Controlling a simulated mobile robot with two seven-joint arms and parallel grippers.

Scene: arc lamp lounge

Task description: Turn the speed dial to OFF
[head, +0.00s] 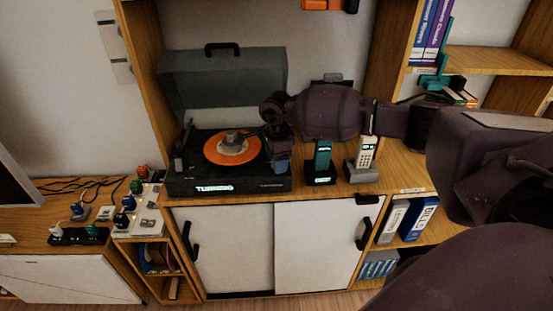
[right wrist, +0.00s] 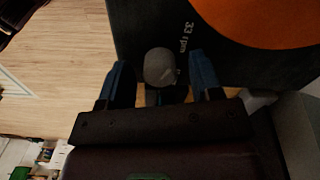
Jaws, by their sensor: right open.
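The speed dial (right wrist: 159,66) is a round grey knob in the right wrist view, at a corner of the dark turntable (head: 188,186). A "33 rpm" label is printed beside it. My right gripper (right wrist: 162,74) is open, with one blue fingertip on each side of the dial. I cannot tell whether either finger touches it. In the head view the right gripper (head: 280,160) is over the turntable's right side and hides the dial. The orange record (head: 226,150) lies on the platter. My left gripper is out of view.
The turntable's grey lid (head: 226,82) stands open behind it. A teal phone (head: 321,158) and a pale phone (head: 365,153) stand in cradles close to the right. The wooden cabinet top (head: 300,190) carries them all. A shelf upright (head: 390,60) rises at the back right.

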